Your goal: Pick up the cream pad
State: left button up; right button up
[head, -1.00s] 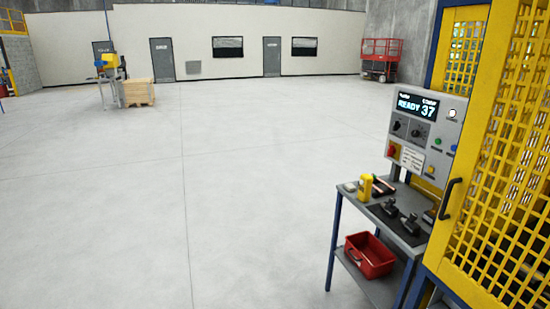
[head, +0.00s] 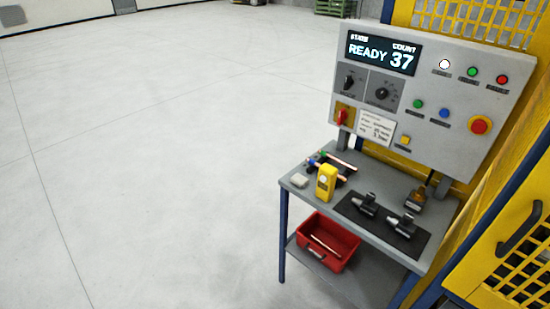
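The cream pad (head: 298,181) is a small pale block. It lies flat near the left front corner of the grey table top (head: 300,165), left of a yellow device (head: 326,183). Nothing covers it in the head view. Neither of my grippers shows in the view.
Copper tubes (head: 340,160) lie behind the pad. Dark tools (head: 402,226) rest on a black mat (head: 418,240). A red bin (head: 330,262) sits on the lower shelf. A control panel (head: 425,90) rises behind, and a yellow mesh guard (head: 510,245) stands right. Open floor (head: 150,170) lies left.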

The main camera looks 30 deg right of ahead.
aim_at(298, 180)
jog(key=i, duration=2.25)
jog(key=i+z, duration=0.4)
jog(key=i+j+z, duration=0.2)
jog(key=z, duration=0.2)
jog(key=i+j+z, duration=0.3)
jog(key=z, duration=0.15)
jog(key=i, duration=0.1)
